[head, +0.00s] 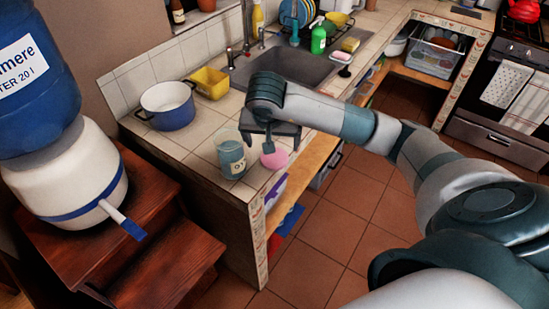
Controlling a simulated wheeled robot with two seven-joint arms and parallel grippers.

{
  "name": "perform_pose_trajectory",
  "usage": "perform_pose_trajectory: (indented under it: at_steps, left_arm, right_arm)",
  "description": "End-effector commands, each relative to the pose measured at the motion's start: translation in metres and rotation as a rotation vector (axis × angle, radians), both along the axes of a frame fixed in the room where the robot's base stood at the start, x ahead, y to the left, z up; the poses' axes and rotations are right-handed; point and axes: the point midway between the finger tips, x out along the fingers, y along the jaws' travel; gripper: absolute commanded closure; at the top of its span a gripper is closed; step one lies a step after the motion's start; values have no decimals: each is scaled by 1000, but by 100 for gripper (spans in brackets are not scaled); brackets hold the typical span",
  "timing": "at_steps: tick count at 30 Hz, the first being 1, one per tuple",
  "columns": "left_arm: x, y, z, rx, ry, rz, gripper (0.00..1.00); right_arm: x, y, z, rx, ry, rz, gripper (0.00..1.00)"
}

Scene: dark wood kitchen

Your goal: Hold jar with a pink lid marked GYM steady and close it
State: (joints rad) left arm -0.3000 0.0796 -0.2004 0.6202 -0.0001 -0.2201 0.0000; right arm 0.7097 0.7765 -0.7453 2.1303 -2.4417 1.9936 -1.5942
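The jar (232,163) is a bluish, see-through jar with a pale, partly readable label. It stands upright near the front corner of the tiled counter, and its top looks uncovered. The round pink lid (275,160) is just right of the jar, apart from it, close under my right gripper (266,148). A dark finger of that gripper reaches down to the lid's upper edge. I cannot tell whether the lid is gripped or rests on the counter. My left gripper is not in view.
A blue pot (168,112) and a yellow container (210,83) stand behind the jar. The sink (285,72) with a green bottle (318,40) is farther back. A large blue-and-white water dispenser (65,185) stands at left on wooden steps. The counter's front edge is close to the jar.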

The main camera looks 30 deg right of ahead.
Motion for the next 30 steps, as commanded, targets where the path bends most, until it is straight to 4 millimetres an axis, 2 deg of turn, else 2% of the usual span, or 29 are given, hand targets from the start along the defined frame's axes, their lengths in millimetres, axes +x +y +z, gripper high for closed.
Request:
perform_pose_trajectory:
  at_steps: [3,9,24,30]
  left_arm:
    - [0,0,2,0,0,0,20]
    - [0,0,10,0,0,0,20]
    - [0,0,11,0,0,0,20]
    - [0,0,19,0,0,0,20]
  right_arm:
    - [4,-4,-16,1,3,-2,10]
    - [11,-10,-37,0,2,-2,10]
    - [14,-12,-44,0,0,0,10]
    - [18,-16,-60,0,4,-2,10]
